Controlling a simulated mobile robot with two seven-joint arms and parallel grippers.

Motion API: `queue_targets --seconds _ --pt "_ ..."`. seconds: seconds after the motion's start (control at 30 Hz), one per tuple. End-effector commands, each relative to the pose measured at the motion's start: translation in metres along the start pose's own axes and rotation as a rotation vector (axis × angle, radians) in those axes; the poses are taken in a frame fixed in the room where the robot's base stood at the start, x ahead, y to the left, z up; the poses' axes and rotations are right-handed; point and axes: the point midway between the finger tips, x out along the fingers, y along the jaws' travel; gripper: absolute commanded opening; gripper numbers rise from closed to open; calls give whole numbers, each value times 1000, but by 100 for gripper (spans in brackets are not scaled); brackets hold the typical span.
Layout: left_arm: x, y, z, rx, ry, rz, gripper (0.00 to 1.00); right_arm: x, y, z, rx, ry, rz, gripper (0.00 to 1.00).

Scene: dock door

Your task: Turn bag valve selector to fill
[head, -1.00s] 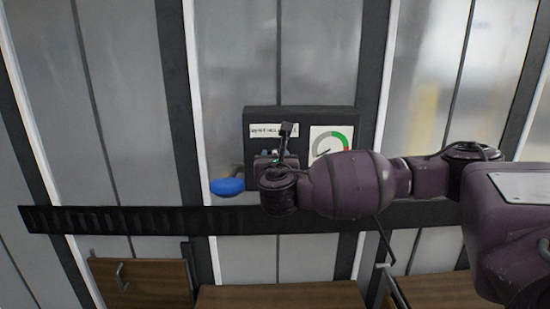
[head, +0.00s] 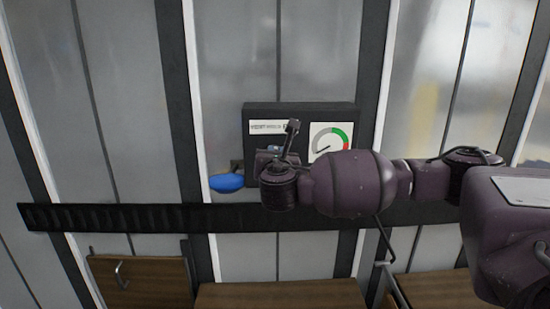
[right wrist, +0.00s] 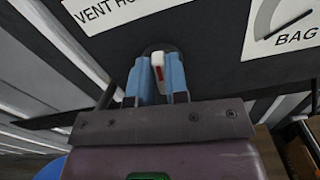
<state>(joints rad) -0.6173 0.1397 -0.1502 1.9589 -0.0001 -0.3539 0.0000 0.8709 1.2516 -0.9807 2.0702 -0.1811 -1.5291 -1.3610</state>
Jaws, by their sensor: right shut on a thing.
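The valve panel (head: 300,112) is a dark box on the door wall with a white label strip (head: 266,127) and a gauge (head: 331,138). In the right wrist view the selector (right wrist: 159,68) is a small white lever with a red mark, in a dark round recess below the label "VENT HO…". My right gripper (right wrist: 160,80) has its blue fingers on both sides of the lever and is shut on it. In the head view my right wrist hides the selector. My left gripper is not in view.
A blue rounded object (head: 227,183) sits just left of my right gripper. A dark ribbed rail (head: 110,217) runs across the wall below the panel. Wooden boxes (head: 280,295) stand low along the wall.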

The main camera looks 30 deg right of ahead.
Motion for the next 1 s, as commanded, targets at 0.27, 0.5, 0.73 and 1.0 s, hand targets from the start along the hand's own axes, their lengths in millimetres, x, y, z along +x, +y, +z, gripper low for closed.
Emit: queue_targets --seconds 0.27,0.5,0.73,1.0 --pt "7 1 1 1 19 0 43 0 -4 -3 236 1 -2 0" --pt "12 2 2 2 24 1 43 0 -6 -4 448 3 -1 0" --pt "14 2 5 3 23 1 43 0 -8 -4 611 2 -2 0" --pt "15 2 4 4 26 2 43 0 -8 -4 723 1 -1 0"
